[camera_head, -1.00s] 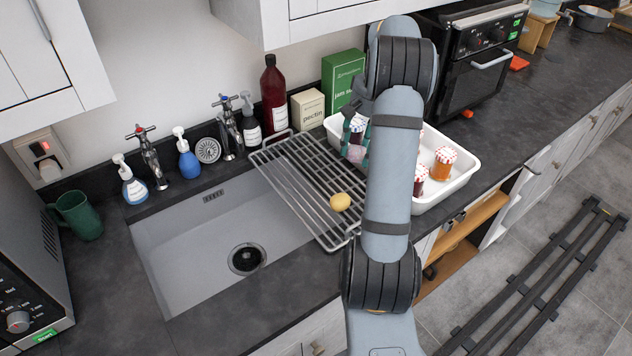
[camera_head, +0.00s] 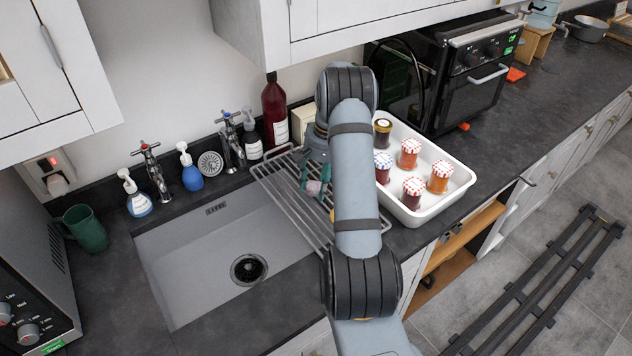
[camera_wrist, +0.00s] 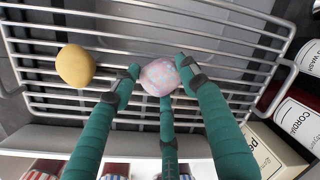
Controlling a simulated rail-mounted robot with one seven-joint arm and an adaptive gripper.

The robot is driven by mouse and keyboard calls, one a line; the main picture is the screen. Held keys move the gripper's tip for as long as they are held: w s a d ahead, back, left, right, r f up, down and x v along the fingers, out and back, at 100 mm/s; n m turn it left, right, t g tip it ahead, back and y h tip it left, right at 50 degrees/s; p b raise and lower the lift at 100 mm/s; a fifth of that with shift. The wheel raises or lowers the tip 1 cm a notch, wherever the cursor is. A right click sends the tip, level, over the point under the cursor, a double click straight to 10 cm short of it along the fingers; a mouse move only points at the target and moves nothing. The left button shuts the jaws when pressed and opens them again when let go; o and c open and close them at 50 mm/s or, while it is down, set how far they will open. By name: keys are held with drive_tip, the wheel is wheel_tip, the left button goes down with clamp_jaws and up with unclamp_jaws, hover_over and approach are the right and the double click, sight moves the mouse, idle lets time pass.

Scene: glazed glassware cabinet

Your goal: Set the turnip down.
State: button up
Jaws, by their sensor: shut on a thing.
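My gripper (camera_wrist: 161,84) has teal fingers with dark tips and is shut on the turnip (camera_wrist: 160,77), a small pale pink-and-white round thing. In the head view the turnip (camera_head: 314,188) shows as a small pink patch between the fingers, partly hidden by them and by my arm. It is over the wire rack (camera_head: 277,197) that lies across the right part of the sink. In the wrist view the rack's bars (camera_wrist: 220,40) show behind the turnip. I cannot tell whether the turnip touches them.
A white tray (camera_head: 462,183) with several jars stands right of my arm. Bottles (camera_head: 274,110) stand behind the rack. The sink basin (camera_head: 195,260) is empty.

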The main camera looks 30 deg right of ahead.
drive_tip(key=shift+f, duration=0.2)
drive_tip(key=shift+f+b, duration=0.2)
drive_tip(key=shift+b, duration=0.1)
drive_tip(key=o, duration=1.3)
drive_tip(key=shift+r, duration=0.1)
drive_tip(key=shift+r+p, duration=0.3)
drive_tip(key=shift+p, duration=0.1)
drive_tip(key=r, duration=0.3)
drive_tip(key=d+r, duration=0.1)
drive_tip(key=r, duration=0.3)
drive_tip(key=r+b, duration=0.1)
drive_tip(key=r, duration=0.3)
drive_tip(key=shift+s+d+r, duration=0.2)
drive_tip(key=shift+s+r, duration=0.05)
drive_tip(key=shift+s, duration=0.15)
